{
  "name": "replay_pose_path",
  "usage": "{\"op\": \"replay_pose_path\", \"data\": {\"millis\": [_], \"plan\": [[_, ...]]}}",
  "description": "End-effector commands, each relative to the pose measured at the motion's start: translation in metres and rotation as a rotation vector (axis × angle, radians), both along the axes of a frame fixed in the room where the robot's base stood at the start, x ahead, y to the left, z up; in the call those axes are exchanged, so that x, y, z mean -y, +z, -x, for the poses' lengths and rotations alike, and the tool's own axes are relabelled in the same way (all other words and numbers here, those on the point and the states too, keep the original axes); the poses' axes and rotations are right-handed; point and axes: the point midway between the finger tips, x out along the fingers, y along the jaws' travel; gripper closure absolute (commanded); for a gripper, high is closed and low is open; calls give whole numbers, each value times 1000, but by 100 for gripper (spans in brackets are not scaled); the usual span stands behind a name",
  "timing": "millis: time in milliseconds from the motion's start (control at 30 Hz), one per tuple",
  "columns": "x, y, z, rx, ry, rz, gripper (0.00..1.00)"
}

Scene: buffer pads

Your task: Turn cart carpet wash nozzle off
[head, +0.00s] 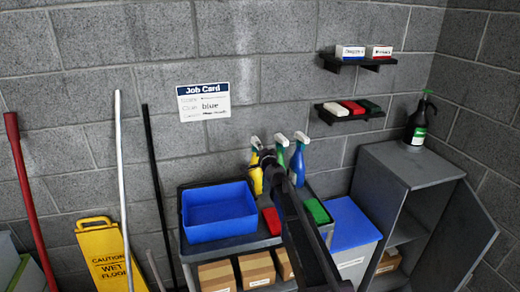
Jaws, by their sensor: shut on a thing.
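Three spray bottles with white nozzles stand close together at the back of the cart (236,243): a yellow bottle (256,182), a green bottle (281,155) and a blue bottle (298,168). Their labels are too small to read, so I cannot tell which is the carpet wash. My gripper (267,157) reaches in from the lower right, level with the bottle tops. It is shut at the yellow bottle, just below its white nozzle (255,142). My arm hides much of the green bottle, and the exact grip and nozzle setting are not clear.
A blue bin (218,209), red pad (271,220) and green pad (317,211) are on the cart, with cardboard boxes (256,269) below. A wet-floor sign (108,258) and poles stand left.

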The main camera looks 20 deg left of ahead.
Motion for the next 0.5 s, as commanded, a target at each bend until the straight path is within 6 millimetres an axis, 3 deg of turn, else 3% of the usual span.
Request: {"op": "replay_pose_path", "data": {"millis": [500], "plan": [[0, 0, 0, 231, 0, 335, 84]]}}
